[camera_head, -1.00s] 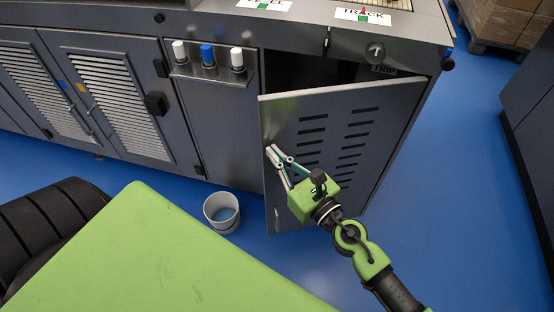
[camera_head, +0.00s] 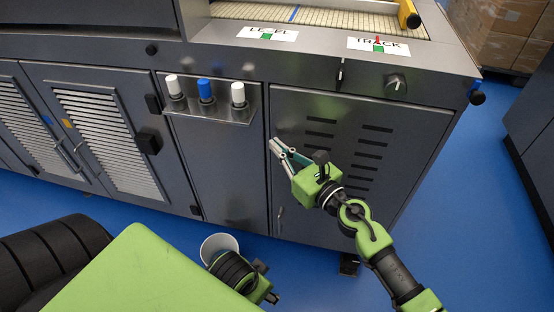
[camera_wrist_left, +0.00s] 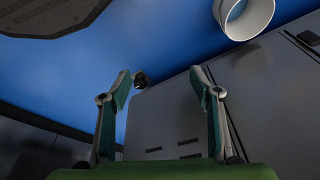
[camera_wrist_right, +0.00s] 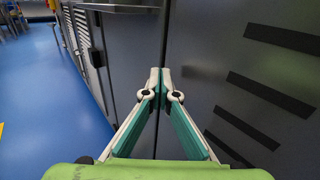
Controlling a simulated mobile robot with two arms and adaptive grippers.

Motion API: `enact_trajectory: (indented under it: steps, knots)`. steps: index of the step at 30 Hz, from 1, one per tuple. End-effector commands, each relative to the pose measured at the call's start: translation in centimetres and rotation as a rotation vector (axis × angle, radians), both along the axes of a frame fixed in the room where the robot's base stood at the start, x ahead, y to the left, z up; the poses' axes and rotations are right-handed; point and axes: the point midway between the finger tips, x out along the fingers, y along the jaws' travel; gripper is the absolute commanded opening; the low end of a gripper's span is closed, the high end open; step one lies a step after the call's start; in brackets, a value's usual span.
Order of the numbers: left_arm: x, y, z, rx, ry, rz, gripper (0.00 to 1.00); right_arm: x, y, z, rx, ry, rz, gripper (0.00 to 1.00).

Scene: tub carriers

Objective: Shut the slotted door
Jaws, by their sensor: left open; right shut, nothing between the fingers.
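The slotted door (camera_head: 336,178) is a dark grey panel with two columns of black slots, at the right end of the machine front. In the head view it lies flush, or nearly so, in its opening. My right gripper (camera_head: 276,147) is shut and empty at the door's left edge; in the right wrist view its fingertips (camera_wrist_right: 160,72) are by the seam. I cannot tell whether they touch the door. My left gripper is open in the left wrist view (camera_wrist_left: 162,80), with nothing between its fingers; part of the left arm shows low in the head view.
A white bucket (camera_head: 220,243) stands on the blue floor before the machine, partly hidden by my left arm. Louvred doors (camera_head: 104,138) are at left. A shelf with white and blue knobs (camera_head: 207,92) sits left of the slotted door. Floor at right (camera_head: 450,220) is clear.

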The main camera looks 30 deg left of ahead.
Motion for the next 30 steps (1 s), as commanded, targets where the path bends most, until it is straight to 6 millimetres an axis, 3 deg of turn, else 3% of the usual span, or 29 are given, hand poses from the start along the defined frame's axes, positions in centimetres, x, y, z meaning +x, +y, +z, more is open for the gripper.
enact_trajectory:
  steps: [6,12,30]
  knots:
    - [-0.3,0.1,2.7,0.0,-0.016,0.002,0.57,1.3,0.5,-0.1,0.001,0.001,0.0,0.0]
    - [-0.6,0.2,4.0,0.0,-0.021,0.002,0.57,1.8,0.6,0.0,0.0,0.001,-0.001,0.0]
    - [-0.6,0.2,4.1,0.0,-0.022,0.004,0.57,2.3,0.4,0.2,0.003,-0.002,-0.008,0.0]
